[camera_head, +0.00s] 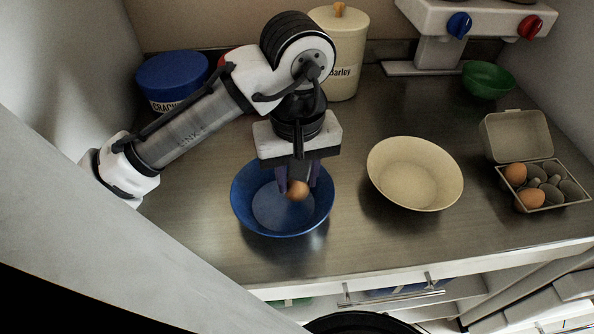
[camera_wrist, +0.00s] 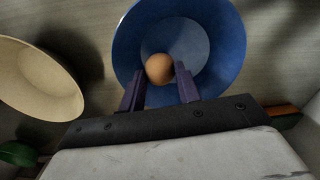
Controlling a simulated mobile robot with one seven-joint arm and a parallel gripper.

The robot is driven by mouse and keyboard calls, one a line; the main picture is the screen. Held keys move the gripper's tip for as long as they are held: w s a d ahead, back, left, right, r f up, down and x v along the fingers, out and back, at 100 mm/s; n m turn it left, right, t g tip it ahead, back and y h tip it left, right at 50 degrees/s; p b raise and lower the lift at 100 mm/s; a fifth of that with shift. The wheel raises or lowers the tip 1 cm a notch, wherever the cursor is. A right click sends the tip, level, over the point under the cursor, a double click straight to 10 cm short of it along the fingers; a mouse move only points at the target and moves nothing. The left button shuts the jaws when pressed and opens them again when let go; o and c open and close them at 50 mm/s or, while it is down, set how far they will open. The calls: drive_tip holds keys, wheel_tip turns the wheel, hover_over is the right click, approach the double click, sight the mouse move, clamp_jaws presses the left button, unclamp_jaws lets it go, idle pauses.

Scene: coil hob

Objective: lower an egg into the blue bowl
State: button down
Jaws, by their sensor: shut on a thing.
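The blue bowl (camera_head: 246,213) stands on the metal counter at the picture's centre-left; it fills the upper middle of the wrist view (camera_wrist: 222,42). My gripper (camera_head: 298,184) points down over the bowl with its purple fingers closed on a brown egg (camera_head: 298,191). The egg also shows between the fingertips in the wrist view (camera_wrist: 159,68). The egg appears over the bowl's interior; I cannot tell its exact height above the bowl's bottom. An open egg carton (camera_head: 553,201) at the right holds brown eggs (camera_head: 515,174), (camera_head: 530,198) and some empty cups.
A cream bowl (camera_head: 415,174) stands right of the blue bowl. A green bowl (camera_head: 488,80) sits at the back right near the knobbed appliance (camera_head: 432,18). A blue-lidded canister (camera_head: 172,75) and a barley canister (camera_head: 345,60) stand at the back. The counter's front edge is close.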

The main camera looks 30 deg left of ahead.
drive_tip(key=shift+f+b, duration=0.5)
drive_tip(key=shift+f, duration=0.35)
idle(0.5)
drive_tip(key=c, duration=0.9)
unclamp_jaws()
drive_tip(key=shift+r, duration=0.1)
wheel_tip(320, 180, up, 14)
drive_tip(key=shift+f+p, duration=0.2)
drive_tip(key=shift+p, duration=0.2)
